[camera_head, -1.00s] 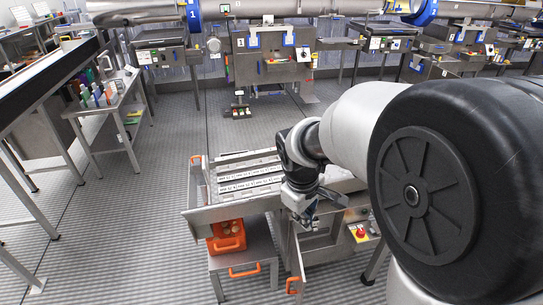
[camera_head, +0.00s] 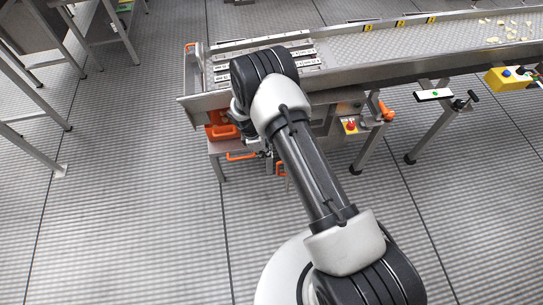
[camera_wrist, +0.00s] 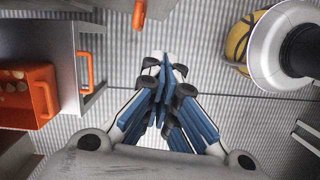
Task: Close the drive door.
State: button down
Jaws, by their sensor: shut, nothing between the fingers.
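An orange handle (camera_head: 281,170), apparently on the drive door, shows under the conveyor's left end, just right of my wrist in the head view. The door panel is mostly hidden behind my arm, so its angle is unclear. An orange handle also shows at the top of the wrist view (camera_wrist: 139,14), beyond my fingertips and apart from them. My gripper (camera_wrist: 165,68) has its blue-padded fingers together, with nothing between them. In the head view my gripper (camera_head: 265,153) is largely covered by my own arm.
The conveyor (camera_head: 350,76) runs right from the door area. An orange crate (camera_wrist: 42,92) with tan pieces sits left, beside a metal stand's orange handle (camera_wrist: 85,72). A red button (camera_head: 350,126) and orange lever (camera_head: 386,112) are right. The floor in front is clear.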

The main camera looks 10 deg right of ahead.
jog(key=d+f+b, duration=0.3)
jog(key=d+f, duration=0.3)
jog(key=f, duration=0.2)
jog(key=shift+s+f, duration=0.15)
jog(key=shift+s, duration=0.3)
